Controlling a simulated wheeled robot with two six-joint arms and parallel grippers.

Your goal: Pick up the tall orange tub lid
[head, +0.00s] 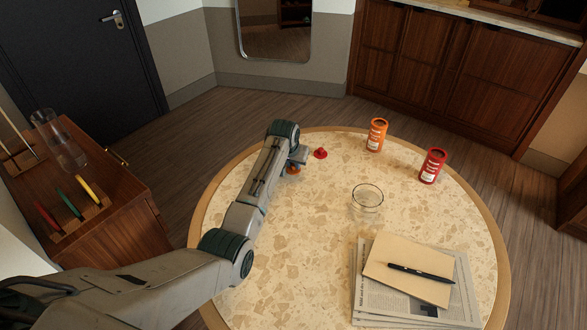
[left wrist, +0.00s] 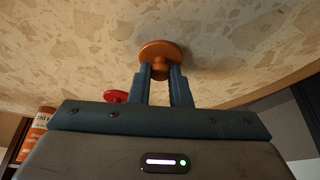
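The orange lid (head: 293,170) shows beside the end of my left arm in the head view, over the far part of the round table. It is a round disc with a small knob. In the left wrist view the lid (left wrist: 160,51) is at the fingertips of my left gripper (left wrist: 161,72). The two fingers close on the knob from both sides, with no clear gap. I cannot tell whether the lid touches the table. The orange tub (head: 376,135) stands upright to the right. My right gripper is not in view.
A red lid (head: 320,153) lies close to the right of my left gripper. A red tub (head: 432,166) and a clear glass (head: 367,198) stand further right. A newspaper (head: 375,302), a tan folder (head: 400,261) and a black pen (head: 420,273) lie near the front.

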